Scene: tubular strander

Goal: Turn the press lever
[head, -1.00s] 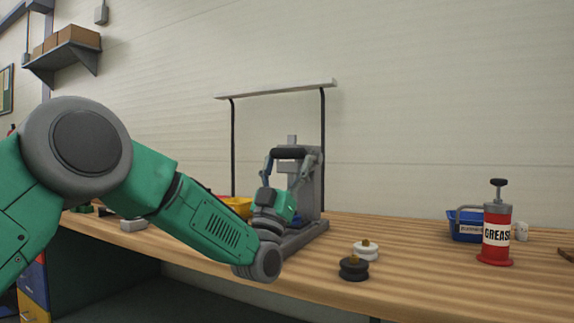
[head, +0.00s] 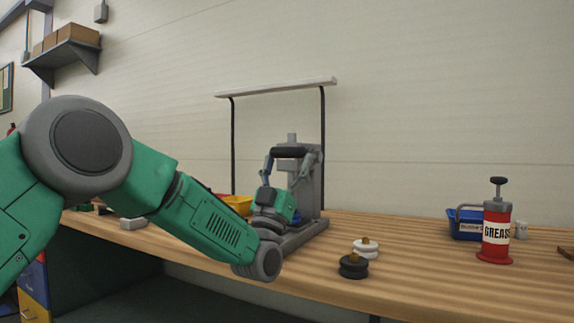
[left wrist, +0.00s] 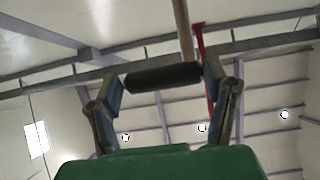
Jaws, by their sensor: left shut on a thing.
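The press (head: 309,190) is a grey machine with an upright column and a flat base on the bench. Its lever has a black cylindrical handle (head: 289,152), lying roughly level in front of the column's upper part. My left gripper (head: 287,158) reaches up from below and is shut on the handle, with a finger at each end. The left wrist view shows the black handle (left wrist: 163,78) between the two fingertips of my left gripper (left wrist: 165,84). My left wrist hides part of the press's lower front. My right gripper is not in view.
The wooden bench (head: 430,285) is clear in front. A white-and-brass knob (head: 366,249) and a black one (head: 353,267) sit right of the press. A red grease can (head: 496,235) and a blue bin (head: 466,225) stand farther right. A yellow bin (head: 238,205) sits behind my forearm.

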